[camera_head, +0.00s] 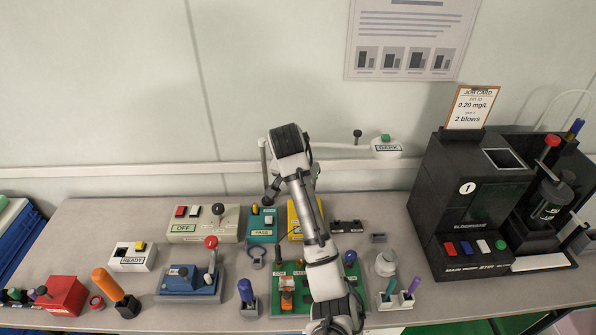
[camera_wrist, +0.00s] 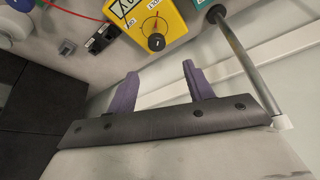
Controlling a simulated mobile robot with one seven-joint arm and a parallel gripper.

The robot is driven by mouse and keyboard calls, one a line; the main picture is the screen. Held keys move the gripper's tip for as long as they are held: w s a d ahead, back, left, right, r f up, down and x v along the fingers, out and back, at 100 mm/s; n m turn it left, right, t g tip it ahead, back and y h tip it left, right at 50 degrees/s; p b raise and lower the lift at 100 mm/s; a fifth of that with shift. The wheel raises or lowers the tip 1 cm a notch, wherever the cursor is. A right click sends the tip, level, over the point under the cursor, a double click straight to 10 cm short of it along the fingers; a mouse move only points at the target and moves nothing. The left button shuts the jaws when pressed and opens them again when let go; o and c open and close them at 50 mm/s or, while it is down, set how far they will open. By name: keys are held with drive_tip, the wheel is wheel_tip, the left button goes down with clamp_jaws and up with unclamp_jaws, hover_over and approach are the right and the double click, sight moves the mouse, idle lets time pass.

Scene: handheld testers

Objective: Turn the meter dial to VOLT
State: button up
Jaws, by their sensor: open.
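In the head view the yellow meter (camera_head: 294,221) stands at the back of the bench, partly hidden by my arm. My gripper (camera_wrist: 158,82) is open and empty, its two purple fingers spread apart. In the picture, the knob lies between and beyond the fingertips, with no visible contact. My fingers cannot be made out in the head view.
A grey post (camera_wrist: 240,48) rises close to the right of my gripper. A teal box (camera_head: 262,225) stands left of the meter, and a small black block (camera_wrist: 103,38) on the other side. A large black machine (camera_head: 470,215) fills the right. Several testers crowd the bench front.

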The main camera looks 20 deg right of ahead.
drive_tip(key=shift+s+v, duration=0.25)
drive_tip(key=shift+v, duration=1.8)
drive_tip(key=shift+f, duration=0.15)
